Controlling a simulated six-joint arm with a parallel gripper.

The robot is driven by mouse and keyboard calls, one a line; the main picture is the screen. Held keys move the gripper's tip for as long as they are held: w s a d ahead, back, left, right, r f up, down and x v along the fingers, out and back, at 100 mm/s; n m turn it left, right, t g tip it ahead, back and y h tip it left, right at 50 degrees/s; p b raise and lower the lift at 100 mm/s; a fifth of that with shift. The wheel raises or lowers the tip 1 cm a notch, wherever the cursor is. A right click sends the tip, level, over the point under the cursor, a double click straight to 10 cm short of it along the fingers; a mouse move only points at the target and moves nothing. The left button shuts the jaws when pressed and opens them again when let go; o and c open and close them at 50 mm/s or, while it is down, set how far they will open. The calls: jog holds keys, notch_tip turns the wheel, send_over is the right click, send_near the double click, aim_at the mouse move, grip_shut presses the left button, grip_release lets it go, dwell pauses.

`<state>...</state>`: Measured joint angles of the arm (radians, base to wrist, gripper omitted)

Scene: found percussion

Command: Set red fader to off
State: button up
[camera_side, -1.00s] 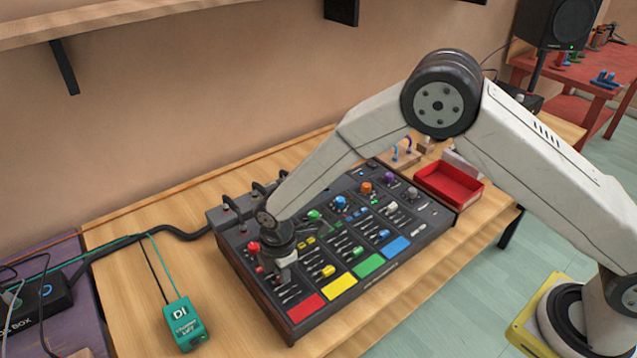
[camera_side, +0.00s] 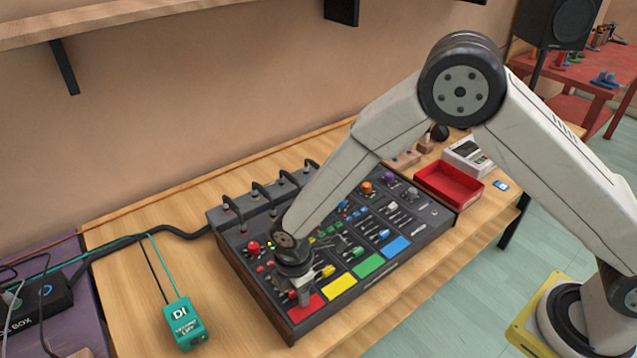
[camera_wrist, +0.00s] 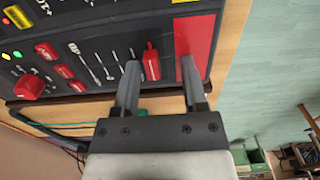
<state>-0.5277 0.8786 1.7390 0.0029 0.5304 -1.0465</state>
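The red fader (camera_wrist: 151,62) has a red cap and sits on the dark mixer panel (camera_side: 262,295), close to the red pad (camera_wrist: 194,45) in the wrist view. My gripper (camera_wrist: 160,66) is open, with one finger on each side of the red fader. A gap shows between the cap and the right finger; the left finger is very close, and I cannot tell if it touches. In the side view my gripper (camera_side: 304,297) is low over the panel beside the red pad (camera_side: 307,309), and the fader is hard to make out there.
A red knob (camera_wrist: 30,87) and several red buttons lie left of the fader in the wrist view. Yellow, green and blue strips continue along the panel. A teal DI box (camera_side: 185,324) and a red tray (camera_side: 450,186) flank the mixer.

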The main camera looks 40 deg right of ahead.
jog(key=shift+w+r, duration=0.1)
jog(key=shift+w, duration=0.05)
jog(key=shift+r, duration=3.85)
jog(key=shift+d, duration=0.1)
jog(key=shift+d+r, duration=0.2)
jog(key=shift+d, duration=0.1)
jog(key=s+d+r+m+t, duration=0.1)
jog(key=s+d+r+m, duration=0.1)
jog(key=s+d+m, duration=0.2)
jog(key=s+d+r+m, duration=0.2)
jog(key=s+d+m, duration=0.1)
jog(key=d+m, duration=0.5)
jog(key=s+d+r+m+t, duration=0.1)
jog(key=s+d+r+m, duration=0.2)
jog(key=d+m, duration=0.3)
jog(key=s+d, duration=0.1)
jog(key=d, duration=0.3)
jog(key=shift+s+d+t, duration=0.2)
jog(key=shift+s+t, duration=0.1)
jog(key=shift+s, duration=0.05)
